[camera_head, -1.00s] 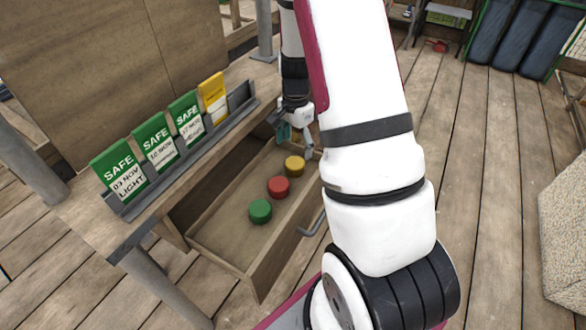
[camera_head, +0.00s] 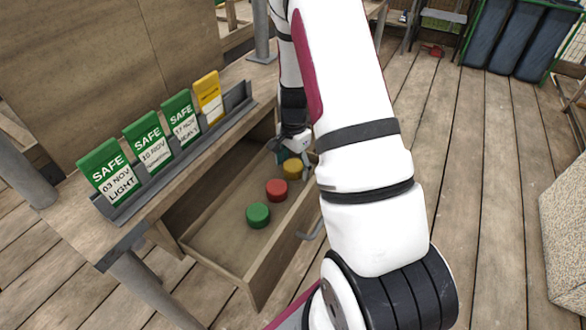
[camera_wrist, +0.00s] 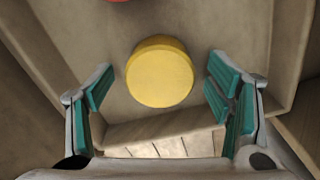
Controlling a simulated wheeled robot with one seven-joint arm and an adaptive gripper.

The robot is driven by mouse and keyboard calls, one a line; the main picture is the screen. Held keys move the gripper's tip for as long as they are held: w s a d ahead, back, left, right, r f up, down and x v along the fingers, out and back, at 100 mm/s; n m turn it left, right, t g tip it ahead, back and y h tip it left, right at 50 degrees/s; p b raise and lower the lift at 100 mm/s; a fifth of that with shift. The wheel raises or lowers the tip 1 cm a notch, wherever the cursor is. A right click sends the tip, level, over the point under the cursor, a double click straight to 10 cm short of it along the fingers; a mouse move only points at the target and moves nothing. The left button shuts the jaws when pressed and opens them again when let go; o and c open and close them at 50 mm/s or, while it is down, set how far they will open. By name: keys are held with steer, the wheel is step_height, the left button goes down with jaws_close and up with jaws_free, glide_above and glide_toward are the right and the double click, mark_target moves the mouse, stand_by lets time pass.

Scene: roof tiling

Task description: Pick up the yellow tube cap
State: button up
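The yellow tube cap (camera_head: 294,169) lies at the far end of the open drawer, near its right wall. It is a round, flat-topped disc. In the wrist view the yellow cap (camera_wrist: 160,72) lies ahead of and between the two green-padded fingers. My gripper (camera_wrist: 165,88) is open, with a gap on both sides of the cap, and holds nothing. In the head view my gripper (camera_head: 293,158) is just over the cap and partly hides it.
A red cap (camera_head: 277,190) and a green cap (camera_head: 258,215) lie in the same drawer (camera_head: 215,250), nearer its front left. The drawer walls stand close around my gripper. Green and yellow cards stand in a grey rack (camera_head: 172,160) on the table.

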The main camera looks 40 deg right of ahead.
mark_target(293, 164)
steer(key=c, duration=0.9)
step_height(293, 164, up, 10)
steer(key=p, duration=0.3)
